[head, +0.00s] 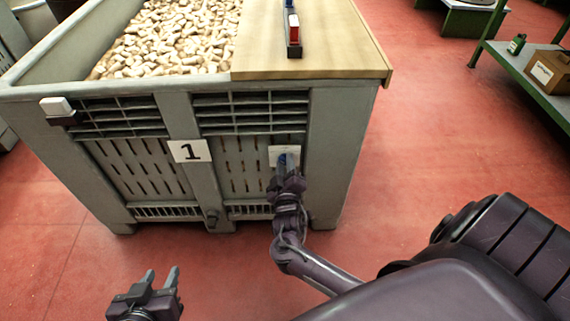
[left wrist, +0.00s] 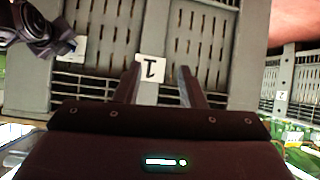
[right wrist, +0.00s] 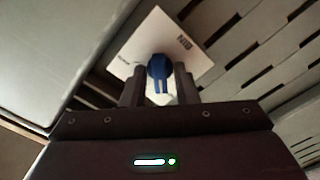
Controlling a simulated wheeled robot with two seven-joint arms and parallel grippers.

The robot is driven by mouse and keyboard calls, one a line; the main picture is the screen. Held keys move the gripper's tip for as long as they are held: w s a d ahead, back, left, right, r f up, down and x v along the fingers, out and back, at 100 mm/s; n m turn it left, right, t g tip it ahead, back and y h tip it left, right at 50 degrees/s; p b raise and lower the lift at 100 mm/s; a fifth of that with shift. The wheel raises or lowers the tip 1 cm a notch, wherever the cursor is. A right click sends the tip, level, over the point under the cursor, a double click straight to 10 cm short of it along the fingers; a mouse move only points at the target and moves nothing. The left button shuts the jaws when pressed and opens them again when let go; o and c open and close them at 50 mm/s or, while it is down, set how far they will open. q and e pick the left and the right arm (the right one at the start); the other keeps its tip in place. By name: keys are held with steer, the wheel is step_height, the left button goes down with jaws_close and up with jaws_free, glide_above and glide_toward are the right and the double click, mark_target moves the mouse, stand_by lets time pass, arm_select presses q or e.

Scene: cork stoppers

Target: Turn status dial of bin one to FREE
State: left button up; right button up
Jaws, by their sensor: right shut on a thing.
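Bin one is a large grey plastic crate (head: 205,210) full of corks, with a white label "1" (head: 190,151) on its front; the label also shows in the left wrist view (left wrist: 150,69). A blue dial (right wrist: 160,68) sits on a white plate (right wrist: 190,42) on the bin's front, right of the label; the plate shows in the head view (head: 283,150). My right gripper (right wrist: 159,85) is at the dial, one finger on each side, shut on it. Most of the plate's lettering is hidden or too blurred to read. My left gripper (head: 161,277) is open and empty, low in front of the bin.
A wooden board (head: 310,50) covers the bin's right top, with a small blue, white and red item (head: 293,30) on it. Loose corks (head: 175,38) fill the bin. A green shelf (head: 535,70) with a cardboard box stands at right. Red floor between is clear.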

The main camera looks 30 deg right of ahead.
steer(key=m+p, duration=0.1)
steer(key=m, duration=0.4)
steer(key=shift+m, duration=0.7)
arm_select(q)
steer(key=s+a+f+g+y, duration=0.2)
steer(key=s+f+g, duration=0.2)
steer(key=s+f, duration=0.2)
steer(key=shift+s+f+g, duration=0.3)
steer(key=shift+s+g, duration=0.1)
steer(key=shift+s, duration=0.15)
arm_select(e)
steer(key=shift+m, duration=1.4)
arm_select(q)
steer(key=shift+a, duration=0.15)
arm_select(e)
steer(key=o, duration=0.7)
